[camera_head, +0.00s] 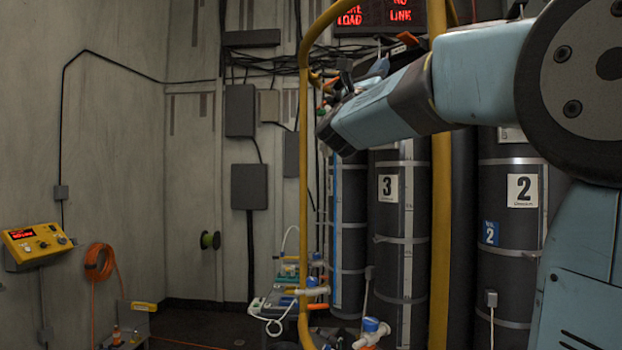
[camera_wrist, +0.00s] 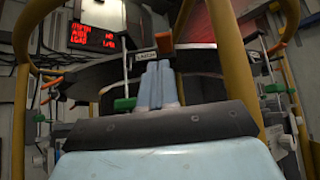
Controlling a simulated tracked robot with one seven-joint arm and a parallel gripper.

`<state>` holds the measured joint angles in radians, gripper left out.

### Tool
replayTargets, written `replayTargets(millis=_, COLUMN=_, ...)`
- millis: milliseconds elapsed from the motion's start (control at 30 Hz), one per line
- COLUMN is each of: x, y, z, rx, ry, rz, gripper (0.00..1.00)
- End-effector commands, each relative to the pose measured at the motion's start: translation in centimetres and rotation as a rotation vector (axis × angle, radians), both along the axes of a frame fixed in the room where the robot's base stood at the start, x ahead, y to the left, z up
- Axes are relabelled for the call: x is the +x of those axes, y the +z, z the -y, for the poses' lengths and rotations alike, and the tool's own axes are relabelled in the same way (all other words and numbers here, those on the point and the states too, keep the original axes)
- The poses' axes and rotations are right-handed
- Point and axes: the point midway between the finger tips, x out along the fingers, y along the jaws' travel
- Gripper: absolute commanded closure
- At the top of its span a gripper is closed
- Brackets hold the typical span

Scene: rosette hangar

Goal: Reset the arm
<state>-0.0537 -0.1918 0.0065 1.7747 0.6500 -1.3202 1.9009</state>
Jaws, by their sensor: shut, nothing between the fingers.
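My arm reaches across the upper right of the head view, its blue link sloping down to the left. My gripper (camera_wrist: 158,82) shows in the wrist view as two pale blue fingers side by side, closed together with nothing between them. They point up at a dark curved panel with a small white label (camera_wrist: 153,53) and an orange-brown block (camera_wrist: 164,40). I cannot tell whether the fingertips touch the panel. In the head view the gripper is not clear behind my arm.
Yellow rails (camera_head: 304,190) stand near my arm. Dark cylinders marked 3 (camera_head: 388,225) and 2 (camera_head: 507,235) stand behind it. A yellow control box (camera_head: 38,243) and a coiled orange hose (camera_head: 98,262) are on the left wall. A red-lit display (camera_head: 380,14) hangs above. Open space lies left of the rail.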

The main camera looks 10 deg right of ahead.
Motion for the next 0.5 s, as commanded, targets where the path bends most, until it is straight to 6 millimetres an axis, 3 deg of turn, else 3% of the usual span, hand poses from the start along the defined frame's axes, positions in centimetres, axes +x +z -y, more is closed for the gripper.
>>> replayTargets(millis=167, x=0.2, y=-0.2, z=-0.2, rx=-0.017, ry=-0.002, rz=-0.038, gripper=1.0)
replayTargets(millis=267, x=0.7, y=-0.8, z=-0.8, rx=-0.072, ry=-0.01, rz=-0.15, gripper=1.0)
replayTargets(millis=367, x=1.6, y=-2.3, z=-2.0, rx=-0.173, ry=-0.022, rz=-0.334, gripper=1.0)
replayTargets(millis=500, x=2.6, y=-5.8, z=-4.1, rx=-0.372, ry=-0.051, rz=-0.624, gripper=1.0)
